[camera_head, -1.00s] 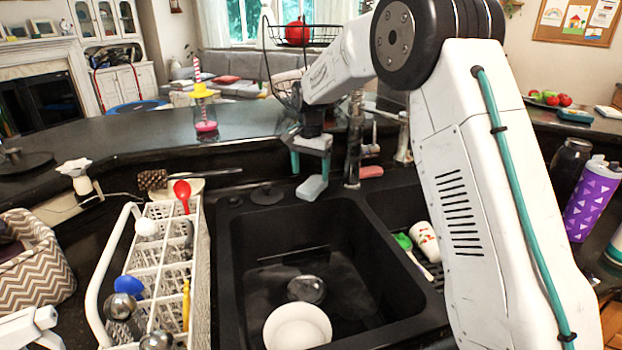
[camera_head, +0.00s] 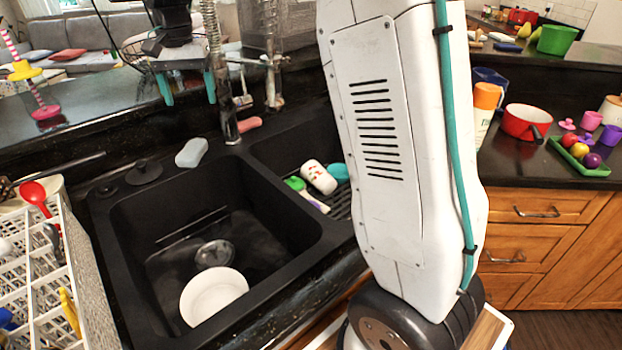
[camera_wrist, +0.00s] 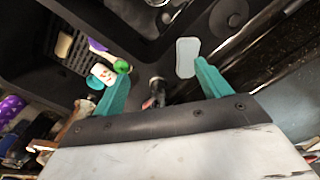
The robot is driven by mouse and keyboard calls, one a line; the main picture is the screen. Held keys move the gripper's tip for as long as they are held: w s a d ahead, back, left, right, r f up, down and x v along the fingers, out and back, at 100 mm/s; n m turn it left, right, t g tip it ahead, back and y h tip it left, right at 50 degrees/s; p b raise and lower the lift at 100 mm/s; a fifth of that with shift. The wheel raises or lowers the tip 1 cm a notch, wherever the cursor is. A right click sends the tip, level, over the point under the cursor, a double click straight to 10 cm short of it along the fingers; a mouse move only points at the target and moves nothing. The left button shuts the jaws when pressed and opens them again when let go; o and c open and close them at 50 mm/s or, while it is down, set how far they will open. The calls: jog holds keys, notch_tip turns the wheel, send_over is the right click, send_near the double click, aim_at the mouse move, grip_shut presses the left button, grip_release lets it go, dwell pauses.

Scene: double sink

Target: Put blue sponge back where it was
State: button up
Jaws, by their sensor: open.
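The pale blue sponge (camera_head: 191,152) lies on the black rim behind the large left basin of the double sink (camera_head: 128,215). It also shows in the wrist view (camera_wrist: 187,57), just beyond the tip of the right-hand finger. My gripper (camera_head: 188,92) has two teal fingers spread apart with nothing between them. It is above and behind the sponge in the head view, clear of it. The fingers also show spread in the wrist view (camera_wrist: 162,67).
The faucet (camera_head: 222,95) stands close to my gripper and the sponge. A pink-red sponge (camera_head: 249,124) lies behind the right basin, which holds a white cup (camera_head: 318,177) and green brush (camera_head: 296,184). A dish rack (camera_head: 85,255) stands left.

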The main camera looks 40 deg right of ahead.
jog(key=s+d+r+n, duration=0.1)
jog(key=s+r+n, duration=0.2)
jog(key=s, duration=1.1)
jog(key=s+d+f+n, duration=0.1)
jog(key=s+f+n, duration=0.1)
jog(key=s, duration=1)
jog(key=s+f+n+t, duration=0.1)
jog(key=s+f, duration=0.4)
jog(key=s, duration=0.7)
jog(key=shift+d+f+n, duration=0.15)
jog(key=shift+d+n, duration=0.2)
jog(key=shift+n, duration=0.25)
